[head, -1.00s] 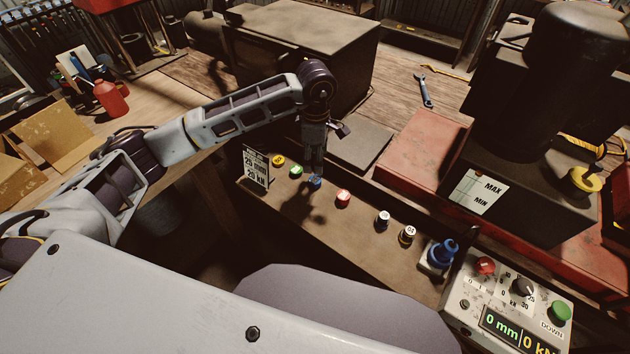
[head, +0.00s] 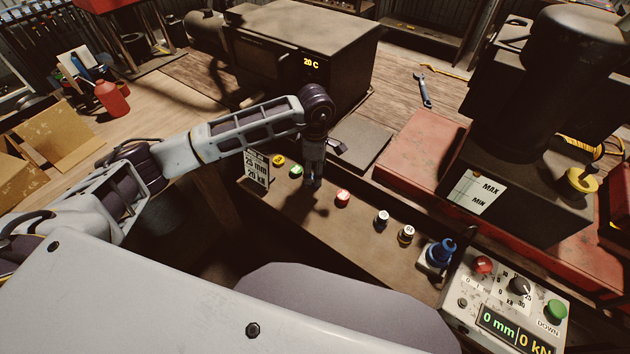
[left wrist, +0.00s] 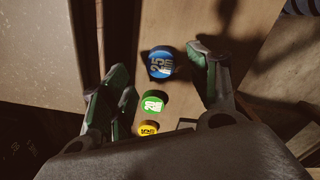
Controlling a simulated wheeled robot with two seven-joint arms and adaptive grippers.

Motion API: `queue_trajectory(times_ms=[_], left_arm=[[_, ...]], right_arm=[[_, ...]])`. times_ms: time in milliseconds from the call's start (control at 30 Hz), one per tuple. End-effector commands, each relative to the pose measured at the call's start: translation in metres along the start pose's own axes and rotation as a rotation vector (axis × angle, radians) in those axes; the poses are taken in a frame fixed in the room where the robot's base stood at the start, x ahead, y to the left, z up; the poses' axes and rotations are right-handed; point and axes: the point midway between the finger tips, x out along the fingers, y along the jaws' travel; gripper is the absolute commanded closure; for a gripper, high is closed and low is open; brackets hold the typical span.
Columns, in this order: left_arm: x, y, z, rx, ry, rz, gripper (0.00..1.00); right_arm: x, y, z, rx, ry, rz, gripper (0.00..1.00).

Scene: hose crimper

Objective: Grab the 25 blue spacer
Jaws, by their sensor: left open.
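The blue spacer (left wrist: 161,63) stands on the narrow bench, its top number appearing upside down in the left wrist view. In the head view my gripper mostly hides it. My left gripper (head: 313,182) points down over it. In the left wrist view the two green-padded fingers are apart, and the blue spacer shows in the gap between them, not gripped. A green spacer (left wrist: 153,103) and a yellow spacer (left wrist: 148,128) stand in line beside it; they also show in the head view as green (head: 296,171) and yellow (head: 278,160). My right gripper is not in view.
A red spacer (head: 342,198) and two pale-topped ones (head: 382,218) (head: 406,234) continue the row to the right. A sign (head: 257,168) stands at its left end. A blue-knobbed part (head: 440,252) and control box (head: 508,305) are at the right.

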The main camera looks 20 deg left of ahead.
Motion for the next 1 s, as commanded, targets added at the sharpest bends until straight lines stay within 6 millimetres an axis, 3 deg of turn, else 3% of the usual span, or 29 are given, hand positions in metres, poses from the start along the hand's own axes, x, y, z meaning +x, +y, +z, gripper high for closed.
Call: queue_trajectory(times_ms=[433,933,1000], left_arm=[[0.041,-0.001,-0.002,0.000,0.001,-0.002,0.40],[0.043,-0.001,-0.002,0.001,0.001,-0.001,0.40],[0.043,-0.001,-0.002,0.001,0.001,-0.001,0.46]], right_arm=[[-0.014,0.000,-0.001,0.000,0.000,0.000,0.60],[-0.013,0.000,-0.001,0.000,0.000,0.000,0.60],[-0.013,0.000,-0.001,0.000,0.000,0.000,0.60]])
